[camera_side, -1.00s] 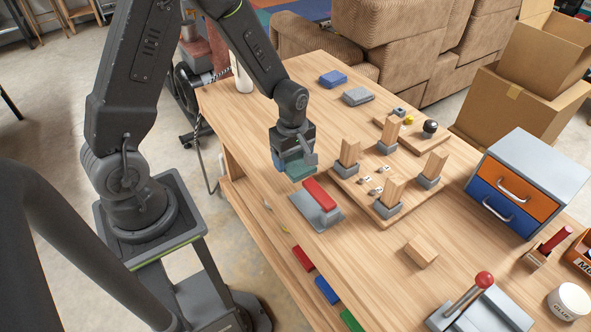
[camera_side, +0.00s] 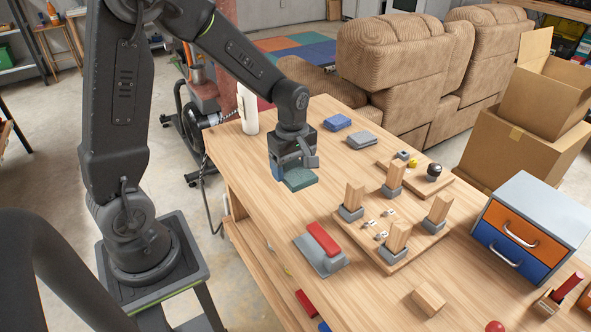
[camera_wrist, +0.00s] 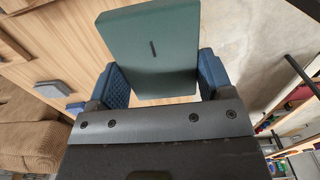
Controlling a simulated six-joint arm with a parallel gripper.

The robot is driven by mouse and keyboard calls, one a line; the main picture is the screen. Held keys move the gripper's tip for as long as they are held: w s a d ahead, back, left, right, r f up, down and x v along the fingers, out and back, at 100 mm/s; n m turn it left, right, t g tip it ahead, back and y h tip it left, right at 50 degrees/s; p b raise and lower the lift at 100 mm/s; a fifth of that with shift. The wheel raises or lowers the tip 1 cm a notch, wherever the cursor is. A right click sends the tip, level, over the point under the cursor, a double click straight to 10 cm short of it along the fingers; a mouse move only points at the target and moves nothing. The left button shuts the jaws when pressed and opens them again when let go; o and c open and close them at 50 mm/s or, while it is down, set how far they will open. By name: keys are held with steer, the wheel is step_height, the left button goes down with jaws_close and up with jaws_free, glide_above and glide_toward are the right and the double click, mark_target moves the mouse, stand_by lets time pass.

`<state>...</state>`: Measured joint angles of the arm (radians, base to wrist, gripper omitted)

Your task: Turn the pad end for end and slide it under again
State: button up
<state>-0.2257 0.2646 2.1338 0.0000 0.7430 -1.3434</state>
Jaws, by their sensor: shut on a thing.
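The dark green pad (camera_side: 300,181) is a flat slab in my gripper (camera_side: 291,166), low over the table. In the wrist view the pad (camera_wrist: 152,48) lies between two blue fingers (camera_wrist: 158,84), its far part sticking out beyond them, with a short dark line on its face. I cannot tell whether the pad touches the table. The red bar (camera_side: 322,238) sits on a grey block over a grey plate (camera_side: 308,257), nearer the camera. The pad is apart from it, and the space under the red bar is not clearly visible.
A wooden board (camera_side: 395,235) with upright wooden blocks in grey holders is to the right. Blue (camera_side: 337,122) and grey (camera_side: 361,140) slabs lie at the back. A white bottle (camera_side: 247,108) stands at the back left edge. A drawer box (camera_side: 528,226) is at the right.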

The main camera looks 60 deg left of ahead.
steer(key=shift+a, duration=1.95)
steer(key=a+f+m, duration=0.1)
steer(key=f+m, duration=0.2)
steer(key=m, duration=0.6)
steer(key=a+f+m, duration=0.2)
steer(key=f+m, duration=0.1)
steer(key=m, duration=0.6)
steer(key=a+f+m, duration=0.2)
steer(key=f+m, duration=0.1)
steer(key=m, duration=0.6)
steer(key=shift+w, duration=0.2)
steer(key=m, duration=0.2)
steer(key=f+m, duration=0.1)
steer(key=m, duration=0.2)
steer(key=shift+s+a+f+m, duration=0.1)
steer(key=shift+a+f+m, duration=0.2)
steer(key=shift+a, duration=0.05)
